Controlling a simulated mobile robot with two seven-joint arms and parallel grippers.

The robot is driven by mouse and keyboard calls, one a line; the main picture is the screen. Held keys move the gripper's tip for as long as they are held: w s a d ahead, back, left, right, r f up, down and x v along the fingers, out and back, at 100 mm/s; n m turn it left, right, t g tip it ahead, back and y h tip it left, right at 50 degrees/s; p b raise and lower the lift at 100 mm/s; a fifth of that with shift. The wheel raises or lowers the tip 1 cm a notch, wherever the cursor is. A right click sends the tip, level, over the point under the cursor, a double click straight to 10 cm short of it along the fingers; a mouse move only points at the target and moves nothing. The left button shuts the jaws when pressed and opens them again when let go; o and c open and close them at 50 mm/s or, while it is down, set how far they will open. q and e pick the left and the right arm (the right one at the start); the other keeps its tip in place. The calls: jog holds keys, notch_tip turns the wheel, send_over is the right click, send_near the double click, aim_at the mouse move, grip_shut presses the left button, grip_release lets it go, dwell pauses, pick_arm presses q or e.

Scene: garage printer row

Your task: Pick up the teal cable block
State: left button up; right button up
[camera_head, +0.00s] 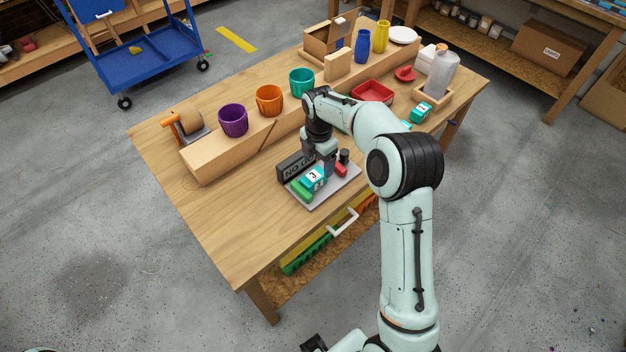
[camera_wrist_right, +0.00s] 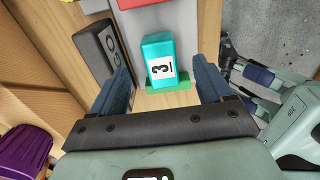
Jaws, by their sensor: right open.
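A second teal block, labelled 1 (camera_head: 421,112), lies farther back. What seems to be my left gripper (camera_wrist_right: 247,82) shows at the wrist view's right; its opening is unclear.
A black lettered sign (camera_head: 296,166) stands along the plate's left side, close to my finger. A long wooden riser (camera_head: 210,160) bears purple (camera_head: 233,121), orange (camera_head: 269,101) and teal (camera_head: 301,82) cups. The bench's front-left area is clear.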

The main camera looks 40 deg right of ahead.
aim_at(316, 173)
jog(key=shift+a+f, duration=0.15)
jog(key=shift+f, duration=1.6)
jog(key=shift+a+f, duration=0.15)
jog(key=shift+f, duration=1.55)
jog(key=shift+r, duration=0.15)
jog(key=c, duration=1.2)
